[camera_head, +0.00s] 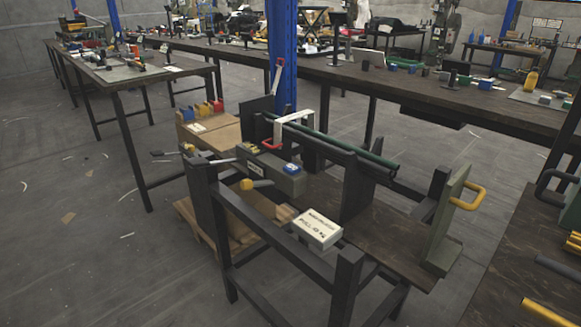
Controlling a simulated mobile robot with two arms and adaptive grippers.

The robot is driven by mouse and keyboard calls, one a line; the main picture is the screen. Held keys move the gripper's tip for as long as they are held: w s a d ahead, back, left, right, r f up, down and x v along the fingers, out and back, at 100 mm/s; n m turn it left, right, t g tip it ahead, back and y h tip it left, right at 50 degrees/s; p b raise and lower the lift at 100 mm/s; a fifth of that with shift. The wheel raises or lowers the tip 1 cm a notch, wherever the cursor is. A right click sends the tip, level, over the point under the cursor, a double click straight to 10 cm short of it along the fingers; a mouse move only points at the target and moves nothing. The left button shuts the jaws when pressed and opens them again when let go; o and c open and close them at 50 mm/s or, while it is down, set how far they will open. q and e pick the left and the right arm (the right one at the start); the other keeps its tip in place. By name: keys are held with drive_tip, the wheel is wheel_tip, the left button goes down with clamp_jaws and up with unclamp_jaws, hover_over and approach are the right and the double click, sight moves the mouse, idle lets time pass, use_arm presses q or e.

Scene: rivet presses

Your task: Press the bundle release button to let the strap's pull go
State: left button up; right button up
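A grey control box (270,172) sits on the dark frame near the middle. I cannot tell which is the bundle release button, as the labels are too small to read. A white strap (293,118) shows just behind the box, beside a red handle (271,145). A long green rod (350,150) runs to the right from there. Neither of my grippers is in view.
A grey-green upright plate with a yellow handle (467,196) stands at right. A blue post (283,60) rises behind. Floor at left is mostly open.

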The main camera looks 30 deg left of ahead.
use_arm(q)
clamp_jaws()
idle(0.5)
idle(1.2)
